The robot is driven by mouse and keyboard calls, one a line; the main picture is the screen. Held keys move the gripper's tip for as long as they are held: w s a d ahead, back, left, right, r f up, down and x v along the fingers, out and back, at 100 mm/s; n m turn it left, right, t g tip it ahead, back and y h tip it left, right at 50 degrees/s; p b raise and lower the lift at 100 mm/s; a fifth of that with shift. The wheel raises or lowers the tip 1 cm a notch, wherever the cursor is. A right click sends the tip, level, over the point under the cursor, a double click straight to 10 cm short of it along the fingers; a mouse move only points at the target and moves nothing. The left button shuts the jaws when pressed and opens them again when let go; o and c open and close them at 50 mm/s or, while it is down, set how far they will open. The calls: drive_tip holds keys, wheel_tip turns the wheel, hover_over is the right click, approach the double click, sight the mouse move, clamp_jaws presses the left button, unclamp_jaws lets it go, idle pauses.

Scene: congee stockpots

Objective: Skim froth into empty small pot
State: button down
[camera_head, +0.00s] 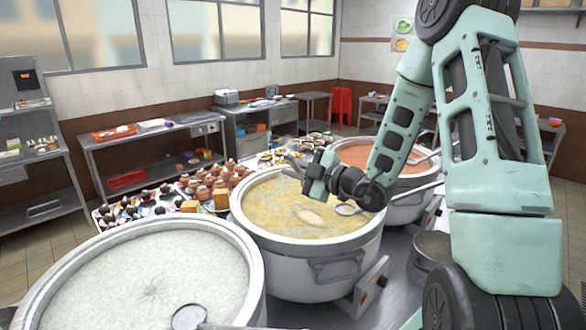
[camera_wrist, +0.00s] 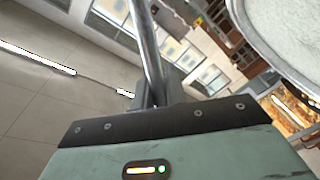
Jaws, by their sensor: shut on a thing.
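The middle stockpot (camera_head: 335,268) holds yellowish liquid with pale froth patches (camera_head: 265,205). A pale oval patch (camera_head: 311,215) shows in it; I cannot tell whether it is froth or a utensil's bowl. My gripper (camera_head: 312,176) is above this pot, shut on a metal utensil handle (camera_wrist: 147,50), which shows as a rod between the fingers in the wrist view (camera_wrist: 153,100). The utensil's working end is not clear. A round ladle bowl (camera_head: 347,209) is at the pot's right side. A small metal pot (camera_head: 425,262) stands at right, partly hidden by my arm; its inside is mostly hidden.
A large stockpot (camera_head: 250,243) of whitish liquid stands front left, with a ladle (camera_head: 188,317) at its near edge. A stockpot of reddish liquid (camera_head: 375,155) stands behind. Crowded food displays (camera_head: 215,182) lie beyond the pots. Steel side tables (camera_head: 150,140) line the wall.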

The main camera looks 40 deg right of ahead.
drive_tip(key=w+d+m+g+p, duration=0.2)
drive_tip(key=w+d+m+p, duration=0.3)
drive_tip(key=d+p, duration=0.15)
drive_tip(key=s+a+f+n+b, duration=0.1)
drive_tip(key=a+f+b, duration=0.1)
drive_tip(key=f+b, duration=0.2)
drive_tip(key=s+a+f+n+t+b, duration=0.1)
drive_tip(key=s+a+f+b, duration=0.1)
drive_tip(key=f+b, duration=0.2)
drive_tip(key=s+a+f+n+b, duration=0.1)
drive_tip(key=s+a+f+b, duration=0.1)
drive_tip(key=a+f+b, duration=0.1)
drive_tip(key=shift+s+f+n+t+b, duration=0.25)
drive_tip(key=shift+f+b, duration=0.45)
drive_tip(key=shift+b, duration=0.35)
drive_tip(key=shift+s+a+f+n+b, duration=0.15)
drive_tip(key=shift+s+a+n+b, duration=0.2)
drive_tip(key=shift+a+b, duration=0.1)
